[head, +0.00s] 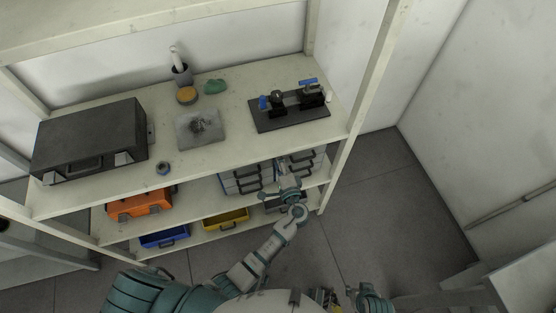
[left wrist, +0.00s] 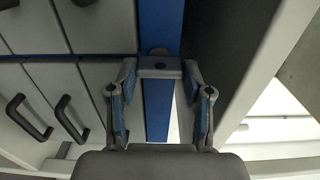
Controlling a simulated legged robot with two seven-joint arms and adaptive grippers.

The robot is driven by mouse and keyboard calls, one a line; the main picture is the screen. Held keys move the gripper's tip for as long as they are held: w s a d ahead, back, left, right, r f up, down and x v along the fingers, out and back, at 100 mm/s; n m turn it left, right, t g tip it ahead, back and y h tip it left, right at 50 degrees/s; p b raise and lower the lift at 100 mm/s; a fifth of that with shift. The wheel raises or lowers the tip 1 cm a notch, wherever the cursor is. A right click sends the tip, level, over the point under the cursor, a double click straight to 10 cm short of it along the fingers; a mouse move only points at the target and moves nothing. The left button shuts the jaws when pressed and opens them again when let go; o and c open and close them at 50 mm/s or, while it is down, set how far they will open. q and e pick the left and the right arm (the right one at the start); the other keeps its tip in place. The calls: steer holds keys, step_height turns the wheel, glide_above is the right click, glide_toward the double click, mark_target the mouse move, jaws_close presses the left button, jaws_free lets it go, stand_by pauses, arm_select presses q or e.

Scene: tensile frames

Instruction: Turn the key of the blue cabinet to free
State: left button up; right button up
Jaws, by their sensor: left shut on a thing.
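The cabinet (head: 247,178) stands on the middle shelf, with grey drawers and black handles. In the left wrist view its blue upright (left wrist: 158,112) runs beside the grey drawer fronts. My left gripper (head: 288,182) is at the cabinet front. In the left wrist view its two fingers (left wrist: 160,78) close on a small grey flat piece with a dark dot, which looks like the key (left wrist: 160,66). A round grey lock part shows just behind it, against the blue upright. The key's turn position cannot be read. A teal part of my right arm shows at the bottom edge; its jaws are unclear.
The top shelf holds a black case (head: 90,138), a grey plate (head: 200,128) and a dark fixture (head: 290,108). Below are an orange case (head: 140,203), a blue bin (head: 164,237) and a yellow bin (head: 226,219). A shelf post (head: 366,85) stands right of the cabinet; floor beyond is clear.

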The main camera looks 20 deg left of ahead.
arm_select(q)
steer(key=o, duration=1.2)
steer(key=shift+d+f, duration=0.1)
steer(key=shift+f, duration=0.15)
steer(key=shift+c, duration=0.2)
steer(key=shift+w, duration=0.1)
steer(key=shift+d+r, duration=0.1)
steer(key=shift+r, duration=0.05)
steer(key=v, duration=1.2)
